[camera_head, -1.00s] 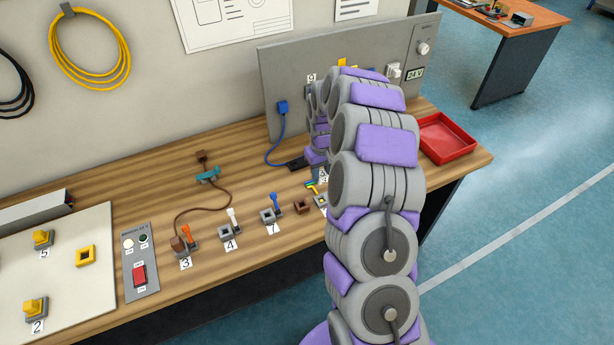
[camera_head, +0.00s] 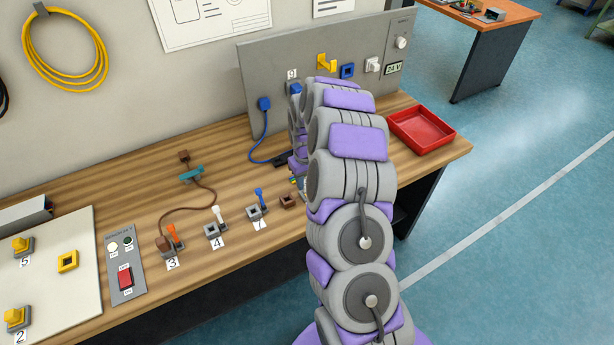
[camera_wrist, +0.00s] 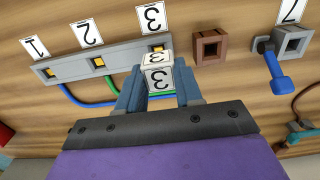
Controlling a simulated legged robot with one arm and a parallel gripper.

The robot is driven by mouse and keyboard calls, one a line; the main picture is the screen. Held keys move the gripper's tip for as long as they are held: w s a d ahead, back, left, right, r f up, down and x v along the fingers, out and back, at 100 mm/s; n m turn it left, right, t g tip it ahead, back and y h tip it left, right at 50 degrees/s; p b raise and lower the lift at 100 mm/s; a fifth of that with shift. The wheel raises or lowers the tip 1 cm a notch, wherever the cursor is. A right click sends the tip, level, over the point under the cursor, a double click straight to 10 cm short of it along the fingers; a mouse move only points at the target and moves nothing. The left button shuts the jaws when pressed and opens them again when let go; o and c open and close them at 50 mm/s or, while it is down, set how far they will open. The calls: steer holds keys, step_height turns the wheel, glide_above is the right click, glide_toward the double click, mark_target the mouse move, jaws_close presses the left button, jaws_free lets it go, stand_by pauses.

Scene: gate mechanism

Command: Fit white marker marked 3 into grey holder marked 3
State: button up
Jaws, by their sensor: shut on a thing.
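In the wrist view, my gripper (camera_wrist: 158,84) is shut on a white marker (camera_wrist: 157,78) that shows a black 3 on two faces. The grey holder (camera_wrist: 126,57) is a long strip on the wooden bench with yellow-lined sockets. The socket at its right end (camera_wrist: 157,48) lies by a card marked 3 (camera_wrist: 152,17). The marker's top edge is close to this socket in the picture and partly covers its near side. I cannot tell whether they touch. In the head view, my arm hides the gripper and marker.
A brown square socket (camera_wrist: 209,46) and a blue-lever switch (camera_wrist: 279,70) stand right of the gripper. Blue and green cables (camera_wrist: 93,101) run below the strip. In the head view, an upright grey panel (camera_head: 270,62) stands behind, and a red tray (camera_head: 421,130) lies right.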

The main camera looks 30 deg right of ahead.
steer(key=shift+a+f, duration=0.1)
steer(key=shift+f, duration=0.25)
steer(key=shift+d+f, duration=0.5)
steer(key=shift+f, duration=0.05)
steer(key=shift+a, duration=0.25)
steer(key=shift+d+r, duration=0.1)
steer(key=shift+r, duration=0.2)
steer(key=shift+p, duration=0.4)
steer(key=shift+s+a+f, duration=0.1)
steer(key=shift+a+f, duration=0.1)
steer(key=shift+f, duration=0.75)
stand_by(1.5)
steer(key=o, duration=1.2)
steer(key=shift+c, duration=0.2)
